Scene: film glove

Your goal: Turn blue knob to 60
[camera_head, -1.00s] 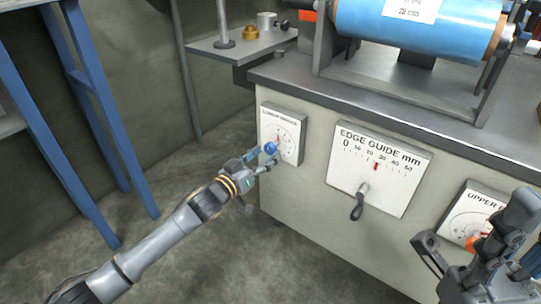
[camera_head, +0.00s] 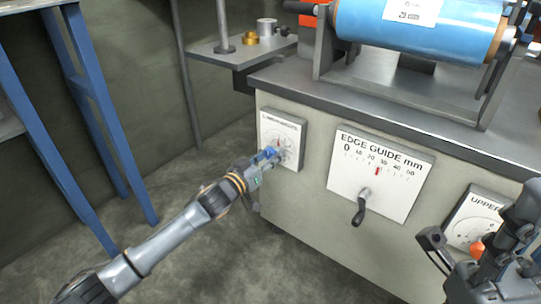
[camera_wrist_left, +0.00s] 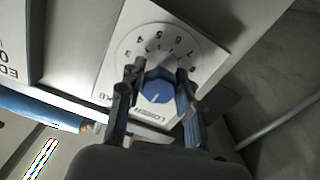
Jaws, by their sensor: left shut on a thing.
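The blue knob (camera_wrist_left: 157,88) sits on a round white dial (camera_wrist_left: 192,50) with numbers, on a square white plate (camera_head: 291,128) at the left of the machine front. My left gripper (camera_head: 270,156) is at the dial. In the left wrist view its two fingers (camera_wrist_left: 158,80) lie on either side of the knob, shut on it. A white line shows on the knob's face; the number it points to cannot be read. My right gripper (camera_head: 428,240) is at the lower right, in front of the upper dial's plate, apart from its orange-red knob (camera_head: 477,248). Its fingertips are not clear.
An edge guide panel (camera_head: 400,195) with a black crank (camera_head: 360,208) is right of the blue knob's plate. A blue roll (camera_head: 420,30) lies on the machine top. Blue legs (camera_head: 110,130) stand at left. The floor (camera_head: 215,260) below the arm is clear.

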